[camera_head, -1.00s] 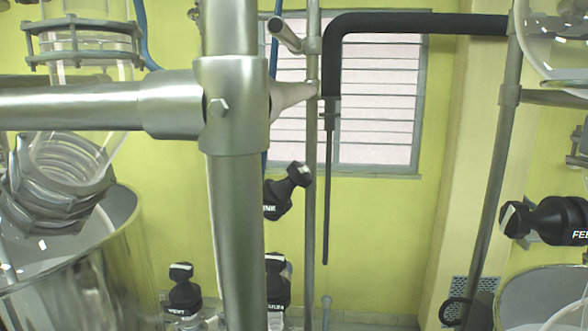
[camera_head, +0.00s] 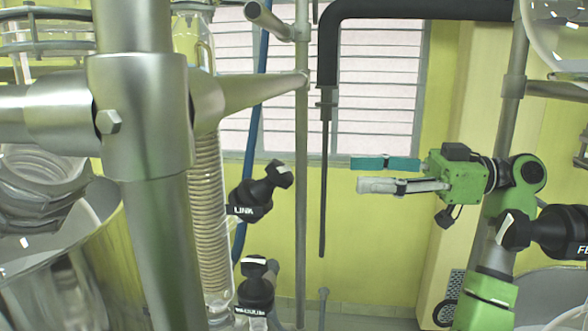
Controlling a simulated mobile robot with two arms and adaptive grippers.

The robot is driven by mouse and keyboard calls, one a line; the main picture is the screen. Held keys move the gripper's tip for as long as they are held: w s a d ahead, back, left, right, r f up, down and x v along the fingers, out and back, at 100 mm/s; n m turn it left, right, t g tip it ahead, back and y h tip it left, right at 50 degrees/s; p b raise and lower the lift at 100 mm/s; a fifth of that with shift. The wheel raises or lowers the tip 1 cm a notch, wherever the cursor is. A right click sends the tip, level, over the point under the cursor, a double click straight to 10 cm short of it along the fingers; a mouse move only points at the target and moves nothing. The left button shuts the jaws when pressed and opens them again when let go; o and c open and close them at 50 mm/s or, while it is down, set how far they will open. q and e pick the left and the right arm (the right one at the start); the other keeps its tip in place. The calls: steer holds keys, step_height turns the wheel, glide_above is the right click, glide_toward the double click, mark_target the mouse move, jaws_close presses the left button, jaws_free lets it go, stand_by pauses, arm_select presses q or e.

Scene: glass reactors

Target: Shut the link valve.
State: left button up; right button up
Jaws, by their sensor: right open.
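The link valve (camera_head: 257,192) is a black knob with a pale mark on its tip and the word LINK on its body. It sits left of centre, tilted up to the right, beside the glass coil column. My right gripper (camera_head: 370,174) comes in from the right on a green arm. Its two fingers, one teal and one light grey, point left and stand apart with nothing between them. In the picture it is right of the link valve, with a thin vertical steel post and a black rod between them. My left gripper is not in view.
A thick steel frame post (camera_head: 165,230) with a clamp joint fills the left front. Another black valve (camera_head: 255,288) is below the link valve. A black valve (camera_head: 555,232) with a partly cut label is at the right edge. A black insulated pipe (camera_head: 420,10) crosses the top.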

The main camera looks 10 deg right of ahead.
steer(key=p, duration=0.3)
glide_toward(288, 172)
steer(key=a, duration=0.3)
steer(key=p+x, duration=0.1)
steer(key=x, duration=0.1)
steer(key=p+x, duration=0.1)
steer(key=x, duration=0.2)
steer(key=w+p+x, duration=0.1)
steer(key=p+x, duration=0.1)
steer(key=shift+a, duration=0.2)
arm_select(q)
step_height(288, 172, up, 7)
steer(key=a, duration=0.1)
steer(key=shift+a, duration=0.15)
arm_select(e)
steer(key=shift+w+a, duration=0.1)
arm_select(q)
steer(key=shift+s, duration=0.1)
arm_select(e)
steer(key=shift+c, duration=0.4)
steer(key=c, duration=1)
